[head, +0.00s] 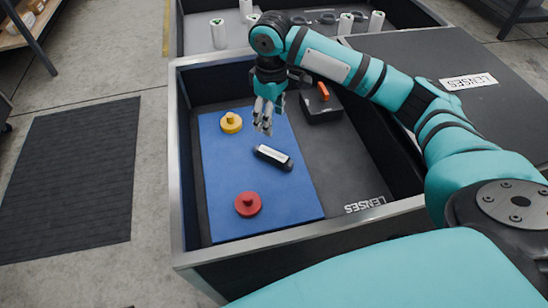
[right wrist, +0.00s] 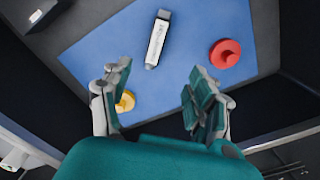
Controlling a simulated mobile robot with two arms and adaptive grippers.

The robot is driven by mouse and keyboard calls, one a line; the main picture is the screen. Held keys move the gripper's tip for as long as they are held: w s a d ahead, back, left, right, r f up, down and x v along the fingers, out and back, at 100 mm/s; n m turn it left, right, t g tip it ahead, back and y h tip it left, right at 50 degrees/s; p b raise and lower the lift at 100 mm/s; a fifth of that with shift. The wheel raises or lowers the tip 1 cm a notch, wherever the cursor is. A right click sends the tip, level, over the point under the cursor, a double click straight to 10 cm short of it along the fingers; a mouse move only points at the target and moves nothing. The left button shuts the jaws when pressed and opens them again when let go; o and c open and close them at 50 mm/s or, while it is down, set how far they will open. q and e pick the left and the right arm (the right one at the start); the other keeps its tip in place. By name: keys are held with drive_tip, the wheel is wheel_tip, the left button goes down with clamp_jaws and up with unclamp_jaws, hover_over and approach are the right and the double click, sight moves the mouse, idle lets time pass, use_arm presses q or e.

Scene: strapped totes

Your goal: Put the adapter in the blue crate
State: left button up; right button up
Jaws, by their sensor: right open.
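My right gripper (head: 265,120) is open and empty above the tote, near the far right edge of a blue mat (head: 225,172). Its two fingers stand apart in the right wrist view (right wrist: 160,78). On the mat are a yellow knobbed disc (head: 231,122), a black cylinder with a white label (head: 273,157) and a red knobbed disc (head: 248,204). The cylinder (right wrist: 157,40), the red disc (right wrist: 225,53) and part of the yellow disc (right wrist: 126,101) also show in the right wrist view. I cannot tell which is the adapter. No blue crate shows; my left gripper is not in view.
The metal-rimmed tote (head: 177,150) is marked LENSES. A black case with an orange part (head: 320,103) lies in it, right of the mat. A dark lid (head: 510,95) stands at right. Another tote behind holds several white cylinders (head: 218,33). A dark floor mat (head: 70,180) is at left.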

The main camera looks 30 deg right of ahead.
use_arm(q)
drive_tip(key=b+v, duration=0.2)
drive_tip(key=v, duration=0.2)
use_arm(e)
wheel_tip(320, 180, down, 6)
drive_tip(key=r, duration=0.1)
drive_tip(key=b, duration=0.1)
hover_over(273, 154)
drive_tip(key=f, duration=0.5)
drive_tip(key=shift+s+a+f, duration=0.15)
drive_tip(key=shift+s+a, duration=0.05)
drive_tip(key=shift+f, duration=0.7)
drive_tip(key=shift+w+d+f+b, duration=0.1)
drive_tip(key=shift+f+b, duration=0.4)
drive_tip(key=shift+f, duration=0.1)
drive_tip(key=shift+w+d+f+b, duration=0.1)
drive_tip(key=shift+f+b, duration=0.35)
drive_tip(key=shift+f, duration=0.1)
wheel_tip(273, 154, down, 2)
drive_tip(key=shift+f+b, duration=0.25)
drive_tip(key=shift+b, duration=0.25)
drive_tip(key=shift+f, duration=0.1)
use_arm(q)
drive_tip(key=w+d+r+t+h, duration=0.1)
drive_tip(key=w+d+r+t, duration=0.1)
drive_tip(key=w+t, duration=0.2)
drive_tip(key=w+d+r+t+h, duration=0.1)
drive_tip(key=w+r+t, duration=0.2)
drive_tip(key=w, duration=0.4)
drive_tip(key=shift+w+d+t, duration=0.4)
